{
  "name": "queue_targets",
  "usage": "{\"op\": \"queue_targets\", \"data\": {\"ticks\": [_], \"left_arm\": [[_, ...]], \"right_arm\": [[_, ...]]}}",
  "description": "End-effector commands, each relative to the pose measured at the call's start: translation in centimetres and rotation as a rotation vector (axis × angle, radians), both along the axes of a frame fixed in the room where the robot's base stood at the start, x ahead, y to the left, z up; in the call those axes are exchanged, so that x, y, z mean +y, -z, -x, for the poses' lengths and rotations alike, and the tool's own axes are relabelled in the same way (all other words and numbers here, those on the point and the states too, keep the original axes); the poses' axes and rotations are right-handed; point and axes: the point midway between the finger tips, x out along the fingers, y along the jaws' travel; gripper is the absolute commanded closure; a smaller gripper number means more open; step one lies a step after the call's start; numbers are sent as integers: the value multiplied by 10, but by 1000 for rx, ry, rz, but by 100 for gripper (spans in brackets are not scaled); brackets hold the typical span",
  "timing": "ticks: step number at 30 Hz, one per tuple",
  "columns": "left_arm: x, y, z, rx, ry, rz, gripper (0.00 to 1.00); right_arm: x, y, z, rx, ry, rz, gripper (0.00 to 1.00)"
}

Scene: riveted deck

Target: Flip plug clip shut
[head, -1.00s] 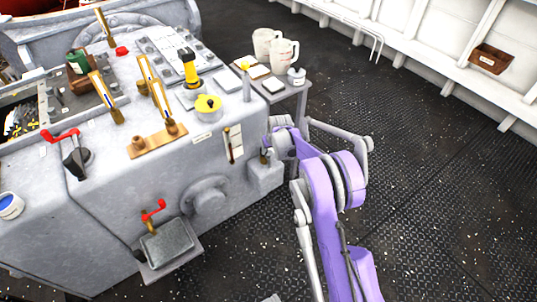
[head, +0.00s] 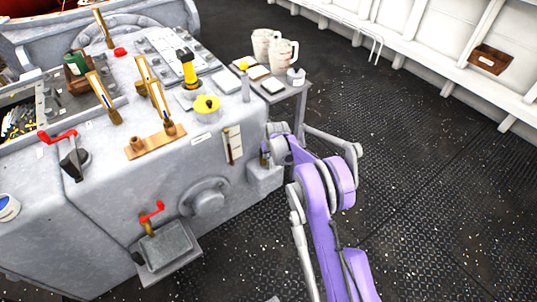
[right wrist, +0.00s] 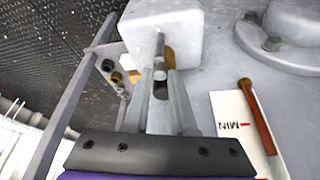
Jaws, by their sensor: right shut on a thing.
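The plug clip (right wrist: 160,48) shows in the right wrist view as a narrow grey metal piece in front of a brass plug (right wrist: 169,60), below a pale grey block. My right gripper (right wrist: 160,76) is shut on the clip, with a finger on either side of its lower end. The fingers hide part of the plug, and I cannot tell the clip's exact angle. In the head view my right gripper (head: 267,151) is at the right end of the grey machine, small and partly hidden by my wrist. My left gripper is not in view.
The grey machine (head: 110,215) carries levers, red cranks and a yellow-capped fitting (head: 206,104). A sight gauge (right wrist: 257,117) with a MIN card is right of my fingers. A small side table (head: 292,92) with jugs stands behind my wrist. The deck at right is clear.

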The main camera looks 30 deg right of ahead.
Motion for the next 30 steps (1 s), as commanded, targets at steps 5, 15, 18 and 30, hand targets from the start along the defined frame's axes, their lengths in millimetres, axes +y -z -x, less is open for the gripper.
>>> {"op": "queue_targets", "data": {"ticks": [5,15,18,30], "left_arm": [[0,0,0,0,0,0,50],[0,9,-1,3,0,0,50],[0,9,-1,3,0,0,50],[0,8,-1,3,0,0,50]], "right_arm": [[0,0,0,0,0,0,100],[1,1,0,1,131,0,100],[1,0,0,0,136,0,100],[1,0,0,0,134,0,46]]}}
